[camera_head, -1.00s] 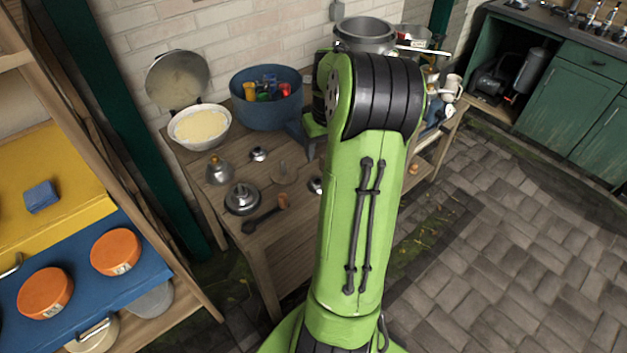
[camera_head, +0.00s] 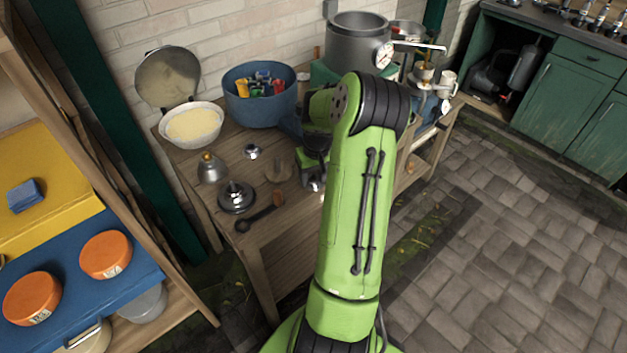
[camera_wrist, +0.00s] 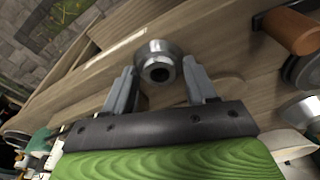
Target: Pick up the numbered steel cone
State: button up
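A small flared steel cone (camera_wrist: 158,50) with a dark round hole sits on the wooden bench, between the fingertips of my gripper (camera_wrist: 160,78) in the wrist view. The fingers are apart, one on each side, and do not look closed on it. No number can be read. In the head view my gripper (camera_head: 315,172) points down at the bench's front right, and the steel cone (camera_head: 315,186) shows only as a small shiny patch below it. My arm hides part of that area.
Left of my gripper on the bench (camera_head: 285,225) are a brown wooden piece (camera_head: 278,172), a small steel part (camera_head: 252,152), a brass-topped steel cone (camera_head: 211,169), a steel disc piece (camera_head: 236,197) and a dark tool (camera_head: 258,219). Behind stand a cream bowl (camera_head: 192,127) and blue tub (camera_head: 260,106).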

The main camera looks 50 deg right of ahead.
jog(key=c, duration=0.5)
notch_tip(320, 180, up, 10)
jog(key=shift+r+p, duration=0.1)
jog(key=shift+p, duration=1.1)
grip_shut()
